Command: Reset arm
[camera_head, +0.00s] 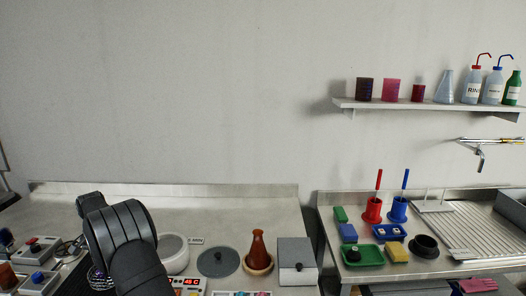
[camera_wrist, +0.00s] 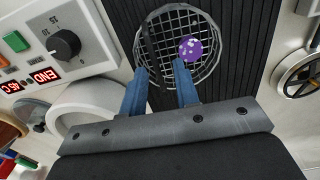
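My arm (camera_head: 122,240) shows in the head view at the lower left, over the left bench; its gripper end is hidden there behind the arm. Past the fingertips is a round wire grid (camera_wrist: 150,48) on a black ribbed surface (camera_wrist: 235,45). A purple speckled round object (camera_wrist: 190,49) lies on the grid, just beyond the right fingertip and apart from it.
A control panel (camera_wrist: 87,17) with a dial, buttons and a red END display is left of the fingers. A white cylindrical body (camera_wrist: 75,108) sits close by the left finger. A brown flask (camera_head: 257,250) and grey box (camera_head: 296,262) stand on the bench. Space above the bench is clear.

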